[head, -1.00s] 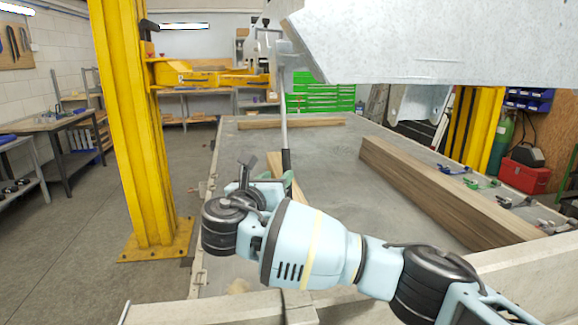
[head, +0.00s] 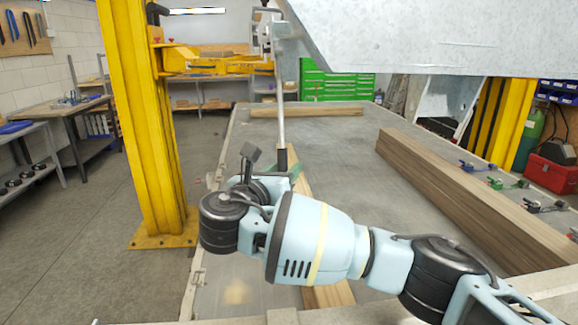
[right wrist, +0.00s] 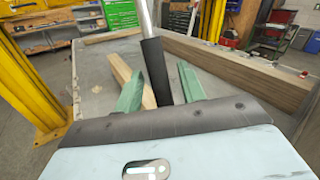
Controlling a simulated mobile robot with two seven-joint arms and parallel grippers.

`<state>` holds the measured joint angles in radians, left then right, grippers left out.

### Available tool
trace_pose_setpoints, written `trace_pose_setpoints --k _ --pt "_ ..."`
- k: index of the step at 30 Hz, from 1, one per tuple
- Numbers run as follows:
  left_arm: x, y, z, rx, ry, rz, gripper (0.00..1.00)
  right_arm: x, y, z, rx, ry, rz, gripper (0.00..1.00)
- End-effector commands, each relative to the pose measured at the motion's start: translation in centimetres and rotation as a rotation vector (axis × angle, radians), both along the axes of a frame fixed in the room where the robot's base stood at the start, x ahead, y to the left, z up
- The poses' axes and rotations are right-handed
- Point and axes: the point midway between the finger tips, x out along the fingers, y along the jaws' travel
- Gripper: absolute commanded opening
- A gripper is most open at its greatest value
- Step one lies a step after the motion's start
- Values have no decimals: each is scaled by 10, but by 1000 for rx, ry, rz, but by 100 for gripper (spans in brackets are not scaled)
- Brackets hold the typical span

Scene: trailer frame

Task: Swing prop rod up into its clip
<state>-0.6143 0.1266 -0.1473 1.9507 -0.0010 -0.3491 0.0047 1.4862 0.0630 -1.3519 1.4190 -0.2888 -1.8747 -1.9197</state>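The prop rod (head: 281,122) is a thin silver rod with a black sleeve on its lower end. It hangs nearly upright below the raised grey metal panel (head: 430,40). In the right wrist view the black sleeve (right wrist: 159,72) stands between the green fingers of my right gripper (right wrist: 160,88). Gaps show on both sides of the sleeve, so the fingers are open around it. In the head view my right gripper (head: 275,172) is at the rod's lower end, partly hidden by its own wrist. I cannot make out the clip for certain. My left gripper is not in view.
A yellow post (head: 143,120) with a yellow arm (head: 215,63) stands at left. Long timber (head: 455,190) lies on the grey bed (head: 345,160) at right, and a shorter timber (head: 328,293) lies under my right arm. The bed's middle is mostly clear.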

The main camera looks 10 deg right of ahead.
Motion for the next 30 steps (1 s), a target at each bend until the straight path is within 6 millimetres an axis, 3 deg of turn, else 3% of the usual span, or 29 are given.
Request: trace_pose_setpoints --k 16,25,30 --pt "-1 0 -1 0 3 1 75 -4 3 0 0 0 0 40" --pt "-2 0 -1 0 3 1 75 -4 3 0 0 0 -1 0" --pt "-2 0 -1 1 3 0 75 -4 3 0 0 0 -1 0"
